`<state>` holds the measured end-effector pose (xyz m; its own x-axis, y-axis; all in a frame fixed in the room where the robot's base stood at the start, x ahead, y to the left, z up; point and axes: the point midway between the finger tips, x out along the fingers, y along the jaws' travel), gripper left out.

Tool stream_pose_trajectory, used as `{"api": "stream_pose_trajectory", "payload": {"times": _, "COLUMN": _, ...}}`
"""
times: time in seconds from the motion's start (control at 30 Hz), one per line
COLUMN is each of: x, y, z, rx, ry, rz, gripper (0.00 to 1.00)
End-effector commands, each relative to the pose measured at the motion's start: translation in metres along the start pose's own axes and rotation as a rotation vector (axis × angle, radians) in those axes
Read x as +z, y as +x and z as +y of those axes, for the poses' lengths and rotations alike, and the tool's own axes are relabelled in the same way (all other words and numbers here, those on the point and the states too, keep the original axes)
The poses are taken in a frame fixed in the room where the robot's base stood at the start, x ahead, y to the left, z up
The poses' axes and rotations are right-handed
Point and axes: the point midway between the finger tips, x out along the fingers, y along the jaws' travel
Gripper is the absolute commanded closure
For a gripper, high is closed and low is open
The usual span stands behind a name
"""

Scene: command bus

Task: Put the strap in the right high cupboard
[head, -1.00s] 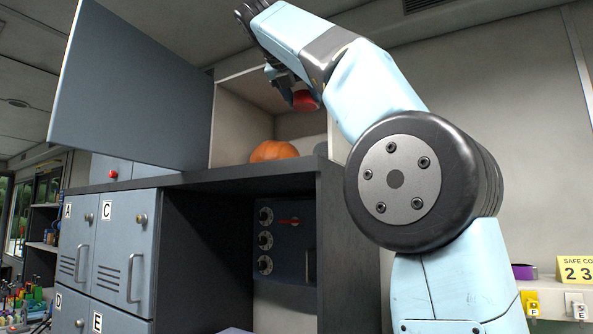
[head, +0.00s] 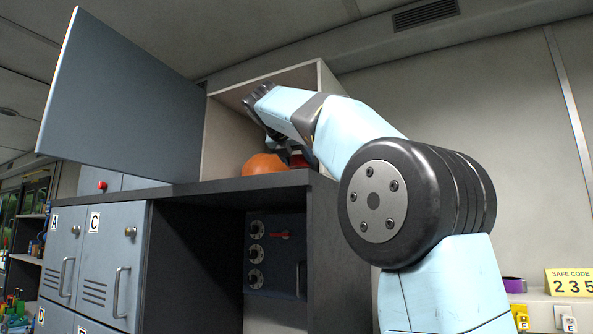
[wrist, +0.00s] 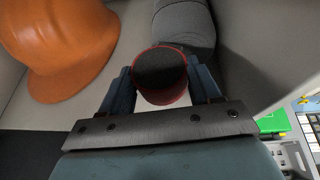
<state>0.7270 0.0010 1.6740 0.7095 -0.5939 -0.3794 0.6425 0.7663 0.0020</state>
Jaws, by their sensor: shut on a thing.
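The high cupboard (head: 226,132) stands open on top of the dark cabinet, its blue-grey door (head: 125,105) swung out to the left. My gripper (head: 296,156) is inside the cupboard opening, at its right side and low near the floor. In the wrist view my gripper (wrist: 163,78) is shut on a round red thing with a dark end (wrist: 160,76), seemingly the rolled strap. In the head view only a little red of it shows at the right of the fingers. I cannot tell whether it touches the cupboard floor.
An orange hard hat (head: 263,164) sits in the cupboard left of my gripper; it also shows in the wrist view (wrist: 62,50). A grey cylindrical thing (wrist: 184,24) lies just behind the held thing. The cupboard's right wall is close.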

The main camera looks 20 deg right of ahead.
Motion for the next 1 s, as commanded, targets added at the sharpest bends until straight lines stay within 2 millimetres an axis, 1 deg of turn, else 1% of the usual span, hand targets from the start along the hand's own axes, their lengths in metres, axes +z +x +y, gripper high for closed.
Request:
{"api": "stream_pose_trajectory", "payload": {"times": 0.03, "x": -0.003, "y": 0.005, "z": 0.0, "rx": -0.002, "ry": -0.001, "rz": 0.001, "gripper": 0.9}}
{"api": "stream_pose_trajectory", "payload": {"times": 0.2, "x": -0.02, "y": 0.011, "z": 0.0, "rx": -0.001, "ry": -0.003, "rz": 0.002, "gripper": 0.9}}
{"api": "stream_pose_trajectory", "payload": {"times": 0.3, "x": -0.027, "y": 0.014, "z": 0.0, "rx": -0.001, "ry": -0.002, "rz": 0.0, "gripper": 0.9}}
{"api": "stream_pose_trajectory", "payload": {"times": 0.67, "x": -0.03, "y": 0.016, "z": -0.001, "rx": -0.003, "ry": 0.0, "rz": 0.0, "gripper": 0.9}}
{"api": "stream_pose_trajectory", "payload": {"times": 0.7, "x": -0.03, "y": 0.017, "z": 0.0, "rx": -0.003, "ry": 0.0, "rz": 0.0, "gripper": 0.36}}
{"api": "stream_pose_trajectory", "payload": {"times": 0.93, "x": -0.03, "y": 0.017, "z": -0.001, "rx": -0.004, "ry": 0.0, "rz": 0.0, "gripper": 0.14}}
{"api": "stream_pose_trajectory", "payload": {"times": 1.0, "x": -0.03, "y": 0.017, "z": -0.001, "rx": -0.004, "ry": 0.0, "rz": 0.0, "gripper": 0.12}}
